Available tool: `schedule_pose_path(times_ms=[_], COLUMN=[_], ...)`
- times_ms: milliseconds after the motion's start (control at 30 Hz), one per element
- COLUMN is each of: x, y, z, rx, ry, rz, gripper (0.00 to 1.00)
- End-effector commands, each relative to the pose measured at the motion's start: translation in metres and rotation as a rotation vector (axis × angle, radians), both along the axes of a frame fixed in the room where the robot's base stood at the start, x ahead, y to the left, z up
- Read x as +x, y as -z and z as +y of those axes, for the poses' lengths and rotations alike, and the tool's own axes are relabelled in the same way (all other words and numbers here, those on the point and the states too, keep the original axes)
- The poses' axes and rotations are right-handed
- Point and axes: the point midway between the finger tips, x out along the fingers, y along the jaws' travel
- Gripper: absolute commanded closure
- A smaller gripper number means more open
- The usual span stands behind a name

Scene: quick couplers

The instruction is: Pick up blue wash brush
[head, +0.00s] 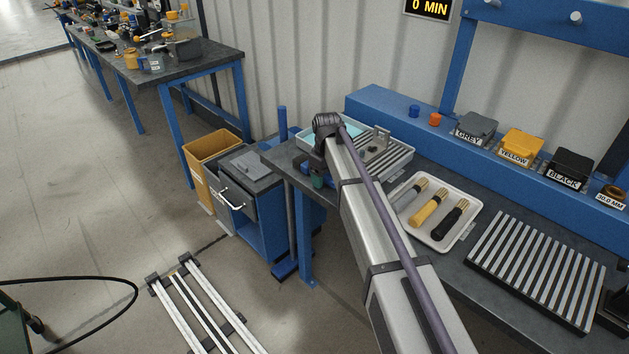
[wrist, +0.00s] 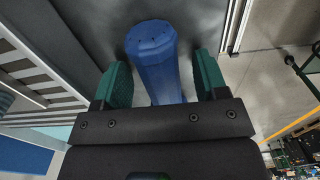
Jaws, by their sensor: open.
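The blue wash brush shows in the wrist view as a thick blue faceted cylinder (wrist: 153,58) with small holes in its near end. It stands between the two green fingers of my gripper (wrist: 160,75), with a visible gap on either side. The gripper is open around it, and I cannot see bristles. In the head view my gripper (head: 318,181) is at the left end of the workbench, with a small blue part beside it. Most of the brush is hidden there by my arm.
A white tray (head: 466,229) holds grey, yellow and black brushes. A slatted rack (head: 535,262) lies to its right, and another slatted tray (head: 398,160) is beside my arm. Labelled grey, yellow and black holders line the blue back ledge.

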Motion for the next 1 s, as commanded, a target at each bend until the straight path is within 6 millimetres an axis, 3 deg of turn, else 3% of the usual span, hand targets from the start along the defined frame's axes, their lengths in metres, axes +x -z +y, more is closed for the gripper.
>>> schedule_pose_path(times_ms=[167, 700, 1000], x=[-0.0001, -0.0001, -0.0001], y=[-0.0017, -0.0017, -0.0077], z=[-0.0001, 0.0, -0.0001], rx=[0.0, 0.0, 0.0], ry=[0.0, 0.0, 0.0], rz=[0.0, 0.0, 0.0], gripper=[0.34, 0.85, 0.87])
